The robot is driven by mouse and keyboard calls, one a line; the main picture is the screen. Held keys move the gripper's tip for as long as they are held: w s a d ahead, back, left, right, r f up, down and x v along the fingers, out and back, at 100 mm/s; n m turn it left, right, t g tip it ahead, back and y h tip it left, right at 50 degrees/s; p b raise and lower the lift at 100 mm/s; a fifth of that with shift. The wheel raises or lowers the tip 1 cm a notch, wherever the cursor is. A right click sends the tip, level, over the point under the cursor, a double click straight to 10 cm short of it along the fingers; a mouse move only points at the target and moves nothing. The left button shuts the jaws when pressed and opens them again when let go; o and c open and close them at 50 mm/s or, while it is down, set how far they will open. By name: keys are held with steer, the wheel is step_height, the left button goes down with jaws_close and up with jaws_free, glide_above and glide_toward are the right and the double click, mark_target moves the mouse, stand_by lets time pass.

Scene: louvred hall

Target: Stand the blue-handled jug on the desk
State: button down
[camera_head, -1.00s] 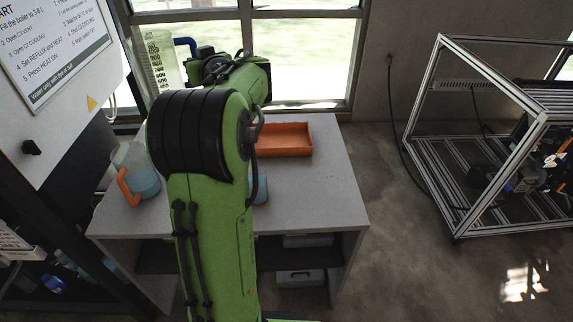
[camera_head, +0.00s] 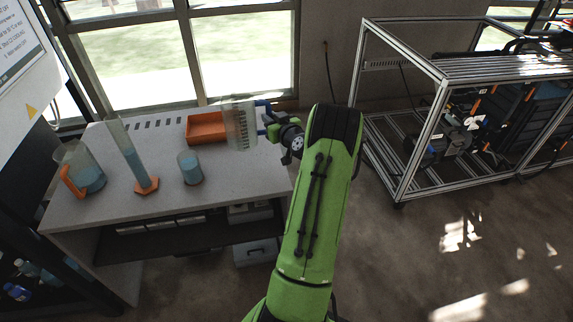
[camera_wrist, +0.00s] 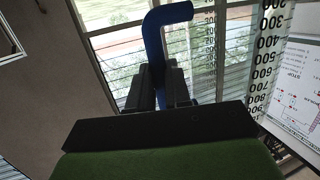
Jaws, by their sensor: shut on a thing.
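The blue-handled jug (camera_head: 240,125) is clear with dark graduation marks and looks upright. It is over the back right part of the grey desk (camera_head: 225,208), beside an orange tray; I cannot tell whether its base touches the desktop. My gripper (camera_head: 270,127) is shut on its blue handle from the right. In the wrist view the handle (camera_wrist: 168,35) rises between the fingers of my gripper (camera_wrist: 160,90), and the jug's marked clear wall (camera_wrist: 255,60) is at the right.
The orange tray (camera_head: 204,128) is at the desk's back. A small beaker (camera_head: 190,168), a tall cylinder on an orange foot (camera_head: 134,155) and an orange-handled jug (camera_head: 82,168) stand further left. The front right desktop is clear. A metal frame (camera_head: 437,100) stands at right.

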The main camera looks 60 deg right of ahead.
step_height(320, 180, down, 10)
steer(key=shift+w+f+b, duration=0.1)
steer(key=shift+w+b, duration=0.05)
steer(key=shift+b, duration=0.95)
steer(key=shift+f, duration=0.2)
steer(key=c, duration=1.1)
jaws_free()
steer(key=shift+r, duration=0.15)
